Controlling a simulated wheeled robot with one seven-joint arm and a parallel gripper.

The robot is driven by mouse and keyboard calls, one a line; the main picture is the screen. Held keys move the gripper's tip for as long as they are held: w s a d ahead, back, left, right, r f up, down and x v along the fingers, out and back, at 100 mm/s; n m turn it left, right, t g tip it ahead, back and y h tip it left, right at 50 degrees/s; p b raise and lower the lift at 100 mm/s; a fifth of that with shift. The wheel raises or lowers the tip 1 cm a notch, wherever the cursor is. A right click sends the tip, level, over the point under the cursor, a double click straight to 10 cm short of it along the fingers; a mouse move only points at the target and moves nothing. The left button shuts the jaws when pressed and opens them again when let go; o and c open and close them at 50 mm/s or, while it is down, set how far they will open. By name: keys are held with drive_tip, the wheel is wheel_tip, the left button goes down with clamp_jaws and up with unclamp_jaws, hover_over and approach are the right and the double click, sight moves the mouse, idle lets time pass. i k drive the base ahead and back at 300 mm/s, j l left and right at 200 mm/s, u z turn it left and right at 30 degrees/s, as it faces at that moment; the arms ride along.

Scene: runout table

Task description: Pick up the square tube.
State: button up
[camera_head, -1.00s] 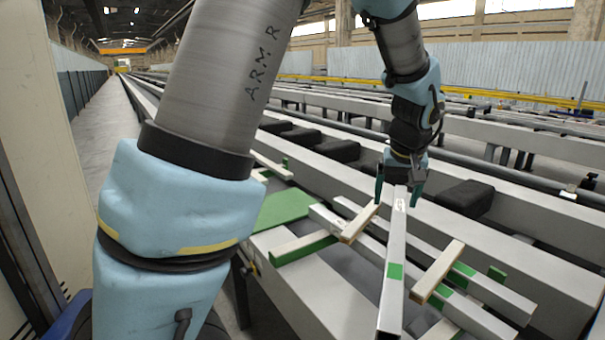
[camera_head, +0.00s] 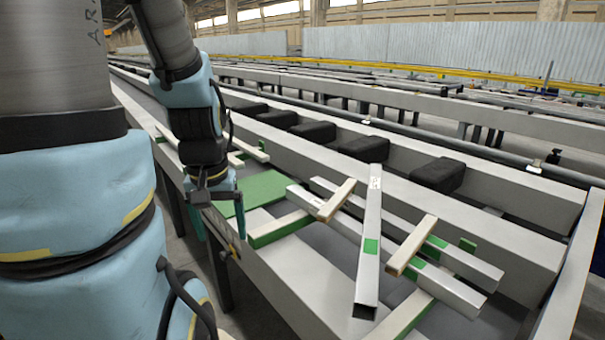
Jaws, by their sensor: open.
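A long, light metal square tube (camera_head: 371,215) with a green label lies on top of the pile, running from the far end to an open square end toward me. It rests across other pieces. Two more metal tubes with green labels, a nearer one (camera_head: 345,227) and a farther one (camera_head: 465,262), run diagonally below it. My gripper (camera_head: 217,228) is at the left, over the near edge of the table, pointing down. Its teal fingers are apart with nothing seen between them. It is well left of the top tube, not touching it.
Wooden strips (camera_head: 412,245) (camera_head: 336,200) lie across the tubes. A green pad (camera_head: 262,192) lies beside my gripper. Black blocks (camera_head: 437,174) line the rail behind. A grey beam (camera_head: 285,290) forms the near edge.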

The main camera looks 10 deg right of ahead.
sight(366, 297)
drive_tip(key=k+l+u, duration=0.1)
drive_tip(key=k+u, duration=0.6)
drive_tip(key=k+j+u, duration=0.25)
drive_tip(key=k+u, duration=0.15)
drive_tip(key=k, duration=0.1)
